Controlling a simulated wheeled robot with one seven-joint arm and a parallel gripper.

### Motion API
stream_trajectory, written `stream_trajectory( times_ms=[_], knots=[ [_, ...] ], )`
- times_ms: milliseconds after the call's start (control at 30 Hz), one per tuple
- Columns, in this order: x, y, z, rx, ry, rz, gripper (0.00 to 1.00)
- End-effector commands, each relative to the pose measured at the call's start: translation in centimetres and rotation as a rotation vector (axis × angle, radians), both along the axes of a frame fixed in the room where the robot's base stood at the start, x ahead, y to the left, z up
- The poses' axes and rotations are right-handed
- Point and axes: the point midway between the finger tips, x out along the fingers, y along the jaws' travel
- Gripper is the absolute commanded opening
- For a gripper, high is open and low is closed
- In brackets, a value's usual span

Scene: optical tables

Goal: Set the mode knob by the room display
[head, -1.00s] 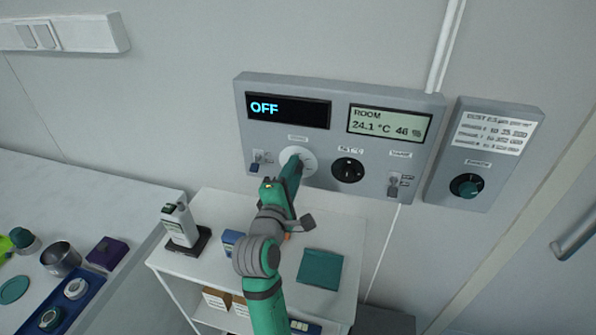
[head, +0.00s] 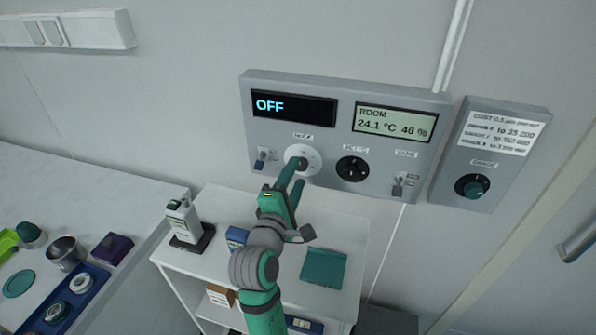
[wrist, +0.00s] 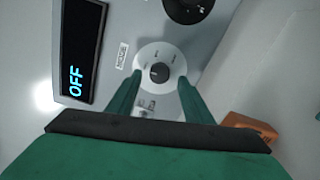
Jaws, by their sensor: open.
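The mode knob is a dark knob (wrist: 159,73) on a round white dial (head: 311,155) on the grey wall panel (head: 393,112). The room display (head: 393,123) reads 24.1 °C and 46 %. A dark display (head: 293,107) left of it reads OFF in blue. My gripper (head: 297,172) is in front of the lower part of the dial. In the wrist view its two green fingers (wrist: 157,88) are apart, with the knob showing between and just beyond their tips. Nothing is held. The dial's small markings are too blurred to read.
A second black knob (head: 352,168) sits right of the dial, with toggle switches at left (head: 262,158) and right (head: 399,184). A separate box (head: 488,155) with a teal knob is further right. Below stands a white shelf (head: 213,270) with a bottle and boxes.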

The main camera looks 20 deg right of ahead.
Motion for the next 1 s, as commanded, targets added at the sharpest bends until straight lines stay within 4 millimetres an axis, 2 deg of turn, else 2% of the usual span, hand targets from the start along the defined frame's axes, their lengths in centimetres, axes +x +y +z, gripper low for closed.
stream_trajectory(
  times_ms=[200, 400, 600, 1000],
  knots=[
    [-3.5, 2.5, -0.1, 0.000, 0.001, 0.003, 0.46],
    [-5.7, 4.0, -0.1, 0.000, 0.001, 0.003, 0.46],
    [-6.5, 4.6, -0.1, 0.001, 0.002, 0.004, 0.46],
    [-6.5, 4.5, -0.1, 0.000, 0.001, 0.003, 0.46]
  ],
)
